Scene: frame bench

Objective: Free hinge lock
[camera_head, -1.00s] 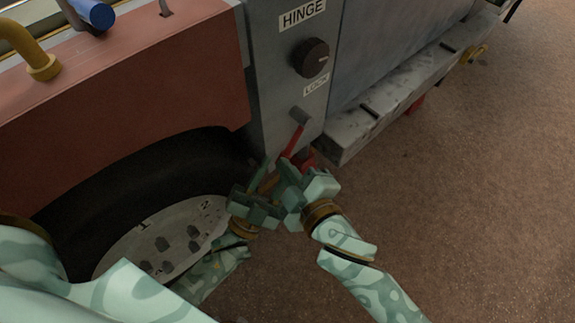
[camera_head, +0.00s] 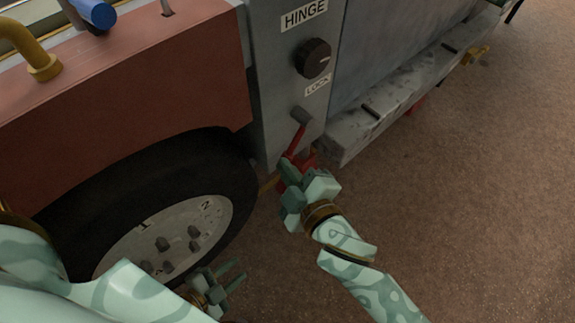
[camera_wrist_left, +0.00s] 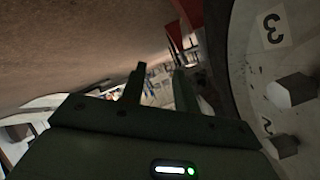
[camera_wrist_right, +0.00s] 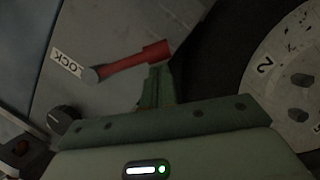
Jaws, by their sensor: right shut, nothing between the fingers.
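The hinge lock lever has a grey pivot and a red handle (camera_head: 297,137), slanting down and slightly left below the LOCK label (camera_head: 318,86) on the grey panel. It also shows in the right wrist view (camera_wrist_right: 130,62), its red end just above the fingers. My right gripper (camera_head: 285,164) is shut and empty at the handle's lower end; I cannot tell whether it touches the handle. Its fingers show together in the right wrist view (camera_wrist_right: 158,72). My left gripper (camera_head: 238,270) is open and empty, low in front of the wheel; its fingers stand apart in the left wrist view (camera_wrist_left: 161,70).
A black knob (camera_head: 313,58) sits between the HINGE and LOCK labels. A wheel with a numbered hub (camera_head: 185,225) stands left of the panel under a red-brown fender (camera_head: 120,90). A grey step (camera_head: 350,135) juts out at the right. The brown floor (camera_head: 450,200) is clear.

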